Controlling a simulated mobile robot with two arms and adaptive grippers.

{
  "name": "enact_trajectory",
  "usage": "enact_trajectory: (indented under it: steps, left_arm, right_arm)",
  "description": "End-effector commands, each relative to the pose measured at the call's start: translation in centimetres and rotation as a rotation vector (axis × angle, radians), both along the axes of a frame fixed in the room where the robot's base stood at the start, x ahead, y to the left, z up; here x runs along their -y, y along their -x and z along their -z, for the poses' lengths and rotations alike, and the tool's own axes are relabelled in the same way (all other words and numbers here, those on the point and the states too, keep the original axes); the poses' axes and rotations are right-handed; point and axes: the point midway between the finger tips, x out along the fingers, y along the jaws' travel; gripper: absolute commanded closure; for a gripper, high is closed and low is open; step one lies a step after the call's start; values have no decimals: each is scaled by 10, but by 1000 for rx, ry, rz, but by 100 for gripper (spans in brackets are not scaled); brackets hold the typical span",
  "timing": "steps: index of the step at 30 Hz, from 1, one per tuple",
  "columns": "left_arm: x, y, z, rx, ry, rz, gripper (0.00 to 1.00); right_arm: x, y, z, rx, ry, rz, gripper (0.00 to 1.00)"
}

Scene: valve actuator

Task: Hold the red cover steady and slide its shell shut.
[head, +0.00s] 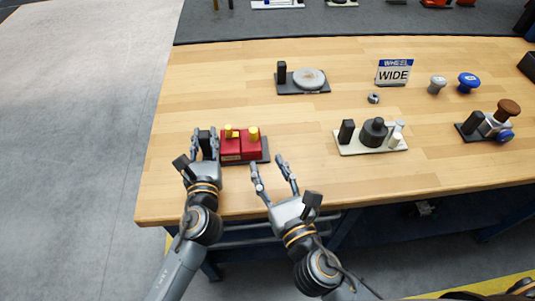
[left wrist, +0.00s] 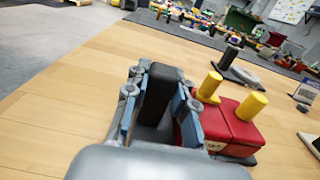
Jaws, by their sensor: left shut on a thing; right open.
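The red cover (head: 230,150) sits on a dark base plate (head: 265,149) near the table's front left. It shows as two red parts side by side, with two yellow knobs (head: 253,133) on top. In the left wrist view the red parts (left wrist: 232,122) are right of my fingers, with a thin seam between them. My left gripper (head: 204,140) is shut on the black upright block (left wrist: 163,90) at the plate's left end. My right gripper (head: 273,170) is open and empty at the table's front edge, right of and apart from the cover.
Behind stands a dark plate with a grey disc (head: 309,78). To the right are a pale plate with a dark knob (head: 374,131), a "WHEEL WIDE" sign (head: 394,72), a small ring (head: 373,98) and loose knobs (head: 468,81). The wood around the cover is clear.

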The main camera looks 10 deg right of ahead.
Motion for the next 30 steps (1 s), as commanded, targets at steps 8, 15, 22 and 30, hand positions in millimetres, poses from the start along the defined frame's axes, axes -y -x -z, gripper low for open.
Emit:
enact_trajectory:
  steps: [8,15,22,30]
  left_arm:
    - [1,1,3,-5,1,2,49]
    - [1,2,1,-2,0,1,49]
    - [1,34,3,-6,-1,3,49]
    - [1,91,3,-8,-1,3,49]
  right_arm:
    - [0,0,0,0,0,0,58]
    - [0,0,0,0,0,0,58]
    - [0,0,0,0,0,0,58]
    - [0,0,0,0,0,0,58]
